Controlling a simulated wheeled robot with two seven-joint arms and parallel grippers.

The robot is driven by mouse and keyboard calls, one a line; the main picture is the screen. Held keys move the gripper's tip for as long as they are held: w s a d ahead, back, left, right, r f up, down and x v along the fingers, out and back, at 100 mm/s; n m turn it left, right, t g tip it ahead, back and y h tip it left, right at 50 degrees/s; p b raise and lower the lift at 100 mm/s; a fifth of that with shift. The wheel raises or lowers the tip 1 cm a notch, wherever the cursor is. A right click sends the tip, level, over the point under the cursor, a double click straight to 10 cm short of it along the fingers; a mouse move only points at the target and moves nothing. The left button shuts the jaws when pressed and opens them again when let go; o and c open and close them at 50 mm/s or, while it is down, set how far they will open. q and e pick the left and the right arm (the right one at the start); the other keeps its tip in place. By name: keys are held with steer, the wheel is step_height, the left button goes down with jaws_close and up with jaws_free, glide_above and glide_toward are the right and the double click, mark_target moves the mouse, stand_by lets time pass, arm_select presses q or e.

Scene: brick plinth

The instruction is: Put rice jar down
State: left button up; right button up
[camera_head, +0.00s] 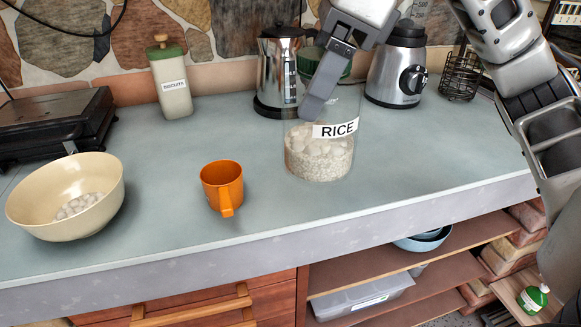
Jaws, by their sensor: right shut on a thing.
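The rice jar (320,158) is a clear glass jar with a white RICE label and pale grains inside. It is upright at the middle of the grey counter (150,232), behind the front edge. Its base appears at the counter surface, but I cannot tell whether it touches. My right gripper (318,100) comes down from the upper right and is shut on the jar's upper part. The gripper hides part of the jar's green top. My left gripper is not in view.
An orange mug (222,186) stands left of the jar, and a cream bowl (66,196) is farther left. A kettle (280,70) and blender (396,75) stand behind. A biscuits jar (171,85) is at the back left. Counter right of the jar is clear.

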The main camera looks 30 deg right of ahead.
steer(key=w+d+f+p, duration=0.1)
steer(key=w+d+f, duration=0.7)
steer(key=w+f, duration=0.3)
steer(key=shift+w+f+m, duration=0.35)
steer(key=shift+f+m, duration=0.05)
steer(key=shift+f, duration=0.3)
steer(key=shift+f, duration=0.15)
steer(key=o, duration=1.9)
